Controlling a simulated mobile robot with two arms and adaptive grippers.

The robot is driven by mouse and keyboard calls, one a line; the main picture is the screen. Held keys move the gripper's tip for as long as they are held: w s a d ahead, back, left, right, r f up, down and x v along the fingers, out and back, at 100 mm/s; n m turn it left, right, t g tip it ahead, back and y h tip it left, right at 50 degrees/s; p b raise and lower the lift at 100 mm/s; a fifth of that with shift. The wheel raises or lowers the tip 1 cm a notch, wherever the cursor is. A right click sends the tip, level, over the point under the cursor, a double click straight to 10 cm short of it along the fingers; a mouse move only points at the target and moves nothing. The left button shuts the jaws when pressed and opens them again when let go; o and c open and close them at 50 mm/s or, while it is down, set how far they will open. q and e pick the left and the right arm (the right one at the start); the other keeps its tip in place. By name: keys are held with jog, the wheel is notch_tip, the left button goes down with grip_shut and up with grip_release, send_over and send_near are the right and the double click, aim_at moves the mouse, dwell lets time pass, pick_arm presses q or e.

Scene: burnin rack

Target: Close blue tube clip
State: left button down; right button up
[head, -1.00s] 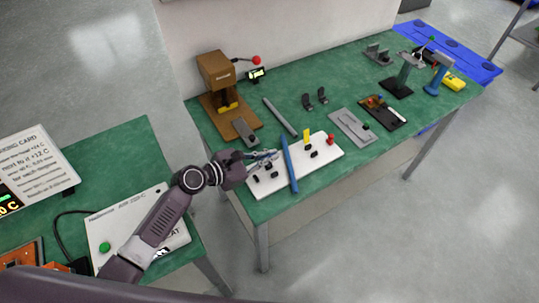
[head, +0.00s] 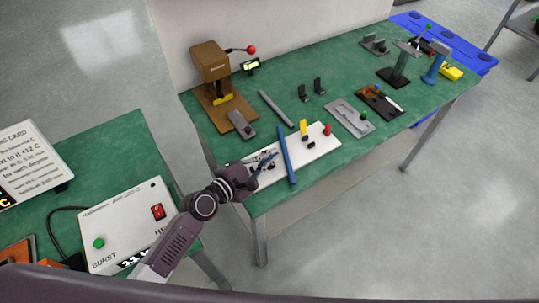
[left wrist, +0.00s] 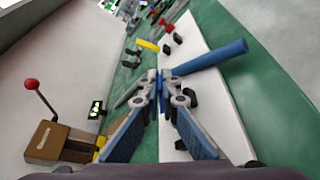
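A long blue tube (head: 287,155) lies across a white board on the green bench in the head view. It also shows in the left wrist view (left wrist: 212,57), running up to the right from behind my fingertips. My left gripper (head: 266,162) is over the left part of the board, just left of the tube. In the left wrist view the gripper's (left wrist: 159,80) tips are almost together, with nothing clearly held between them. They hide part of the board and one end of the tube. I cannot make out a blue clip apart from the tube. My right gripper is not in view.
The white board (head: 322,146) carries a yellow upright piece (head: 303,127), a red piece (head: 327,129) and several black clips. A brown press (head: 211,66) stands behind, left. A grey bar (head: 276,107) and a grey plate (head: 349,118) lie nearby.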

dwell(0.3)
pick_arm(q)
jog(key=c, duration=2.2)
grip_release()
jog(key=shift+s, duration=0.1)
jog(key=v, duration=1.2)
jog(key=shift+f, duration=0.1)
